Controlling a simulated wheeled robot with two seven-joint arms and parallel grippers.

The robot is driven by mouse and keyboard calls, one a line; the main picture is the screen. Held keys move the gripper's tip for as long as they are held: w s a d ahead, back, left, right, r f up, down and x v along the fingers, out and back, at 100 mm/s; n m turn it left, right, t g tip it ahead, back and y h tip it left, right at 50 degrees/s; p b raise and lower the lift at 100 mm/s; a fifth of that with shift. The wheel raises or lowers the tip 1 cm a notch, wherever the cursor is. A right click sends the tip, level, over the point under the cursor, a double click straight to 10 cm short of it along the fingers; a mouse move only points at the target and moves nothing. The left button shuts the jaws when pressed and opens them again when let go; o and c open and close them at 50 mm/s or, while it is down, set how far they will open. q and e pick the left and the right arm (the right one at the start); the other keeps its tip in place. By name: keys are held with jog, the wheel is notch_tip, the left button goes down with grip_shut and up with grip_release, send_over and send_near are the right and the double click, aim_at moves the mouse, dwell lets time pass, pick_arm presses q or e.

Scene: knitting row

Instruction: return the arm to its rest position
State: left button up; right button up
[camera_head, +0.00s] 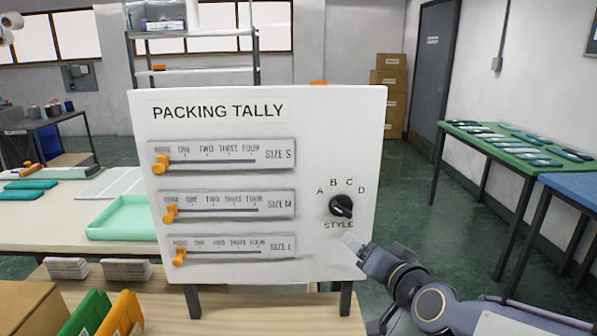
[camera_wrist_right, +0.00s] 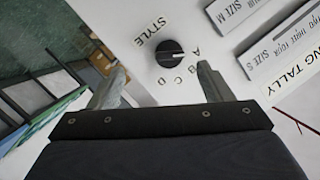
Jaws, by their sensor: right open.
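My right gripper (camera_head: 358,246) is in front of the lower right part of the white packing tally board (camera_head: 225,132), below the black style knob (camera_head: 341,206). In the right wrist view its two fingers (camera_wrist_right: 160,82) are spread apart with nothing between them. The knob (camera_wrist_right: 170,54) shows beyond the fingertips, apart from them. I cannot tell exactly which letter the knob points to. Three orange sliders, size S (camera_head: 160,165), size M (camera_head: 170,214) and size L (camera_head: 179,257), all sit at the left end of their slots, near NONE. My left gripper is not in view.
The board stands on dark legs (camera_head: 346,299) at a wooden table. A mint tray (camera_head: 125,218) lies behind at left. Green and orange folders (camera_head: 121,315) stand at front left. A green table (camera_head: 515,142) and a blue table (camera_head: 575,188) stand at right, with open floor before them.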

jog(key=s+d+f+n+g+p, duration=0.1)
jog(key=s+f+g, duration=0.1)
jog(key=s, duration=0.7)
jog(key=s+d+f+n+g+p, duration=0.1)
jog(key=s+d+f+g, duration=0.1)
jog(key=s, duration=0.7)
jog(key=s+d+f+g+p, duration=0.1)
jog(key=s+f+g, duration=0.3)
jog(key=s, duration=0.5)
jog(key=shift+s+d+f+n+g+p, duration=0.2)
jog(key=shift+d+n+g+p, duration=0.15)
jog(key=shift+g+p, duration=0.25)
